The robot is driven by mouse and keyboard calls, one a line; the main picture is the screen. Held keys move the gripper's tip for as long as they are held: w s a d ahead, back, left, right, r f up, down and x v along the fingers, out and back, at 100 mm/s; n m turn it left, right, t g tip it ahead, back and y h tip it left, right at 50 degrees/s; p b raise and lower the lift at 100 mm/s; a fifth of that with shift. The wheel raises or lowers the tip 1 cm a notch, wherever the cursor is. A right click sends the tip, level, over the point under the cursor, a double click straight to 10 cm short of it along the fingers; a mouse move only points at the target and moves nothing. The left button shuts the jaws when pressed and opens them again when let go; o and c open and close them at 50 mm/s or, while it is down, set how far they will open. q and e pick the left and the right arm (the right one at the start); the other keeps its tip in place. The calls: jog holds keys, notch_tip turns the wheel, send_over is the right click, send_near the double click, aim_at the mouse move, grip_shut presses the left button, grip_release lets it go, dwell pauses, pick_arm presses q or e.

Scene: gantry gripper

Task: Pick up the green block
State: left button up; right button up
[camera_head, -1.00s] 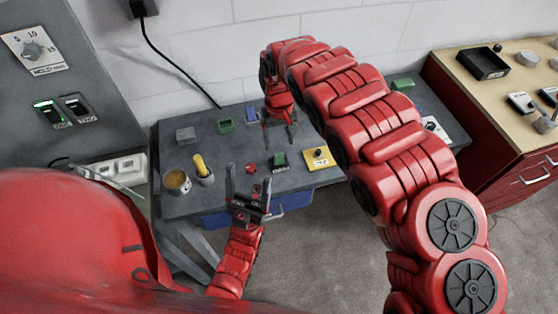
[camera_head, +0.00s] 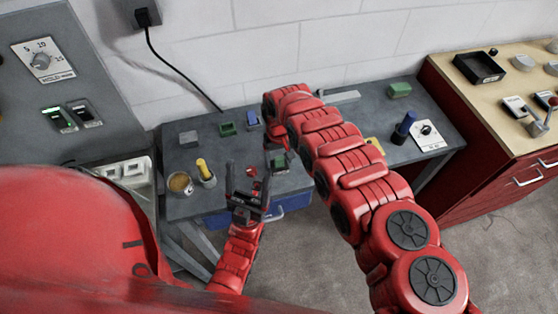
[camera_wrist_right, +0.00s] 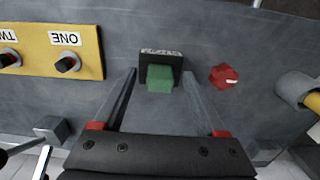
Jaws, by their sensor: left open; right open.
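Several green things show in the head view. A green piece on a dark labelled base (camera_head: 280,161) is near the front edge of the bench, a green block (camera_head: 400,90) lies at the back right, and a small green box (camera_head: 227,128) stands at the back left. My right gripper (camera_head: 278,153) is open over the front piece. In the right wrist view that green piece (camera_wrist_right: 160,78) shows between the open, empty fingers, apart from both. My left gripper (camera_head: 248,172) is open and empty at the front of the bench, just left of my right gripper.
A red knob (camera_wrist_right: 223,76) sits beside the green piece, and a yellow button plate (camera_wrist_right: 75,45) lies on its other side. My right arm hides the bench's middle.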

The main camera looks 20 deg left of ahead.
jog(key=shift+f, duration=0.1)
grip_shut()
dwell(0.3)
